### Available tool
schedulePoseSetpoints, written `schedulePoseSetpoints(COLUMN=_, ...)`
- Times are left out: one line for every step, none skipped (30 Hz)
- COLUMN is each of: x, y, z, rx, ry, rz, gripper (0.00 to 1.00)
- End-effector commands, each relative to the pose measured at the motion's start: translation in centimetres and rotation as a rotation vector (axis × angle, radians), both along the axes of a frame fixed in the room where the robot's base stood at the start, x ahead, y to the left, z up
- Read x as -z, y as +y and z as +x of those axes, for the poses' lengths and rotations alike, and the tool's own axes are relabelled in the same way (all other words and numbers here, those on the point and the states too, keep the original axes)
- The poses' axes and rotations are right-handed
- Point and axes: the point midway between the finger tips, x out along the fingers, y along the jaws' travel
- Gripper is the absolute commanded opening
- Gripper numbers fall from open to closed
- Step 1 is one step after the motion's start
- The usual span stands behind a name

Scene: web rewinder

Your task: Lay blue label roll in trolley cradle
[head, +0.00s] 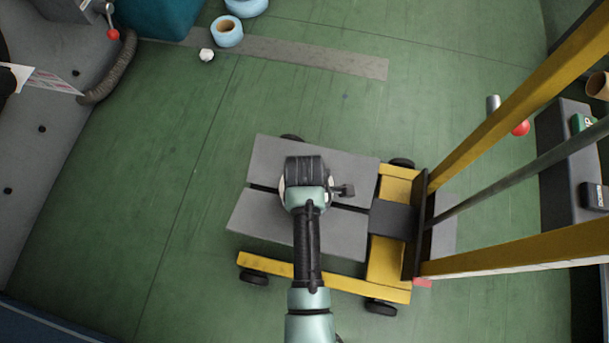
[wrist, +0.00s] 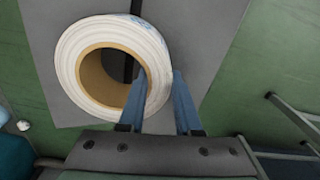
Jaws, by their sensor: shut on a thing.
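A label roll (wrist: 70,55) with a white side face, faint bluish print on its outer edge and a brown core shows in the wrist view. My gripper (wrist: 160,75) is shut on its wall, one blue finger inside the core and the other outside. The roll is over the grey two-plate cradle (head: 262,155) of the yellow trolley (head: 386,262); the cradle's dark slot shows through the core. I cannot tell whether the roll touches the plates. In the head view my wrist hides the fingers and nearly all of the roll.
Yellow mast posts (head: 500,110) rise at the trolley's right end. Light blue rolls (head: 227,32) and a small white thing (head: 206,55) lie on the floor at the top. A grey machine (head: 50,130) stands at the left. Green floor left of the trolley is clear.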

Motion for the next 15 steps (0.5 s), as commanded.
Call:
schedulePoseSetpoints(x=-0.09, y=-0.01, z=0.13, rx=0.0, ry=-0.004, rz=-0.001, gripper=0.0)
schedulePoseSetpoints(x=-0.07, y=-0.01, z=0.13, rx=0.0, ry=-0.004, rz=-0.001, gripper=0.0)
schedulePoseSetpoints(x=-0.03, y=-0.01, z=0.13, rx=0.0, ry=-0.004, rz=-0.001, gripper=0.0)
schedulePoseSetpoints(x=0.01, y=-0.01, z=0.13, rx=0.0, ry=-0.004, rz=-0.001, gripper=0.0)
schedulePoseSetpoints(x=0.06, y=-0.01, z=0.13, rx=0.0, ry=-0.004, rz=-0.001, gripper=0.0)
schedulePoseSetpoints(x=0.12, y=-0.02, z=0.14, rx=0.0, ry=-0.004, rz=-0.001, gripper=0.0)
schedulePoseSetpoints(x=0.18, y=-0.02, z=0.14, rx=0.0, ry=-0.004, rz=-0.001, gripper=0.0)
schedulePoseSetpoints(x=0.24, y=-0.02, z=0.14, rx=0.0, ry=-0.004, rz=-0.001, gripper=0.0)
schedulePoseSetpoints(x=0.32, y=-0.02, z=0.14, rx=0.0, ry=-0.004, rz=-0.001, gripper=0.0)
schedulePoseSetpoints(x=0.38, y=-0.02, z=0.14, rx=0.0, ry=-0.004, rz=-0.001, gripper=0.0)
schedulePoseSetpoints(x=0.44, y=-0.02, z=0.14, rx=0.0, ry=-0.003, rz=-0.001, gripper=0.0)
schedulePoseSetpoints(x=0.52, y=-0.02, z=0.14, rx=0.0, ry=-0.003, rz=-0.001, gripper=0.0)
schedulePoseSetpoints(x=0.58, y=-0.02, z=0.14, rx=0.0, ry=-0.003, rz=-0.001, gripper=0.0)
schedulePoseSetpoints(x=0.64, y=-0.02, z=0.14, rx=0.0, ry=-0.003, rz=-0.001, gripper=0.0)
schedulePoseSetpoints(x=0.72, y=-0.02, z=0.14, rx=0.0, ry=-0.003, rz=-0.001, gripper=0.0)
